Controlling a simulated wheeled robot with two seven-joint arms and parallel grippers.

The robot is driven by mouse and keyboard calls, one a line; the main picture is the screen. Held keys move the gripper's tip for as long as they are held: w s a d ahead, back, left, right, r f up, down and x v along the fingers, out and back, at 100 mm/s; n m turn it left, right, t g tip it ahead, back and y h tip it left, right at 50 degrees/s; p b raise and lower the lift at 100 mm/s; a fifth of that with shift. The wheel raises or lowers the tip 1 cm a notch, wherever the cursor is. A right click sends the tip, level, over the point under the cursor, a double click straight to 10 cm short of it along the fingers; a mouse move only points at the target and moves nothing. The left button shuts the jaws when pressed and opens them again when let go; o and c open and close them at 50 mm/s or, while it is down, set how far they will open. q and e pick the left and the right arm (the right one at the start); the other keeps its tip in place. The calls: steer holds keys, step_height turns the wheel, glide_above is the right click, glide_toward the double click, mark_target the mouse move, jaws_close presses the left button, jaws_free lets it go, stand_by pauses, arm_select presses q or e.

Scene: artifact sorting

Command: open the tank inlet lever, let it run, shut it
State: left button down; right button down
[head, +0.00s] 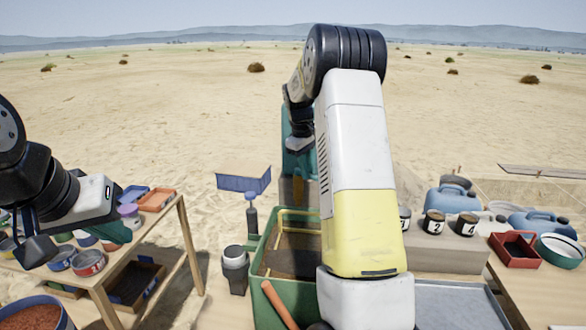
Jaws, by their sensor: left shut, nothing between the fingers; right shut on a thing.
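The green tank (263,302) with a yellow pipe frame stands at the middle front, partly behind my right arm. A teal upright body (293,163) rises at its far end, with a brownish tapered part (298,190) below it. My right gripper (300,142) is at the teal body, shut on what appears to be the inlet lever. The lever itself and the fingertips are mostly hidden by my arm and wrist. My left gripper (38,251) is shut and empty, above the left table and well away from the tank.
The left wooden table (166,222) holds trays and several pots. An orange-brown handle (280,304) leans at the tank's front. A grey-black canister (235,268) stands left of the tank. Numbered jars (434,222), blue jugs (543,224) and a red tray (514,249) are at the right.

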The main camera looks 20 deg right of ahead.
steer(key=shift+a+m+g, duration=0.25)
steer(key=shift+a+m, duration=0.25)
steer(key=shift+m, duration=0.85)
steer(key=shift+a+m+g, duration=0.2)
steer(key=shift+a+m, duration=0.35)
steer(key=shift+m, duration=0.75)
steer(key=shift+a+m+g, duration=0.25)
steer(key=shift+a+m, duration=0.25)
steer(key=shift+m, duration=0.85)
steer(key=c, duration=1.4)
jaws_free()
steer(key=shift+o, duration=0.2)
step_height(320, 180, up, 8)
glide_above(298, 170)
steer(key=s+a, duration=0.3)
steer(key=shift+d+f, duration=0.15)
steer(key=shift+d, duration=0.1)
